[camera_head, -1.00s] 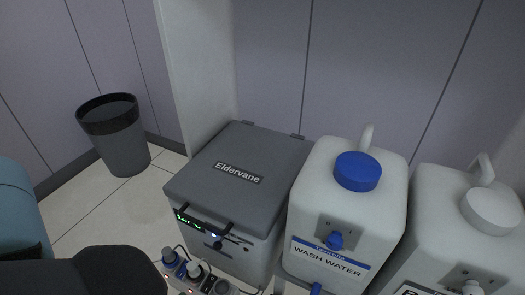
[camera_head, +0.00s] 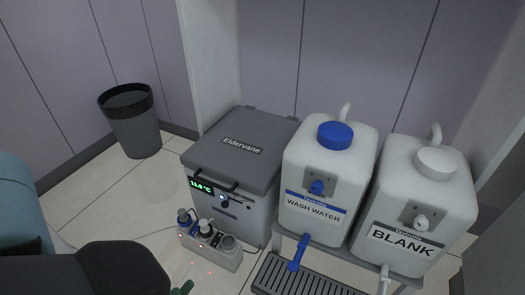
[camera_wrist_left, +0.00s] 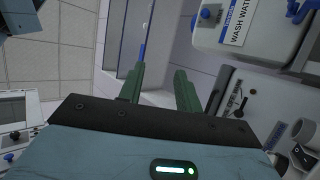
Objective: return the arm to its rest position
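My left arm comes in at the bottom left of the head view, with a dark rounded wrist part and a bit of a green finger (camera_head: 183,288) at the lower edge. In the left wrist view, the two green fingers of my left gripper (camera_wrist_left: 158,88) stand apart, with nothing held between them. My right gripper is in neither view.
A grey Eldervane box (camera_head: 226,150) stands on the floor, with a small bottle holder (camera_head: 212,250) before it. WASH WATER (camera_head: 327,165) and BLANK (camera_head: 415,195) containers stand on a rack over a slatted tray (camera_head: 305,278). A bin (camera_head: 133,128) stands back left; floor between is clear.

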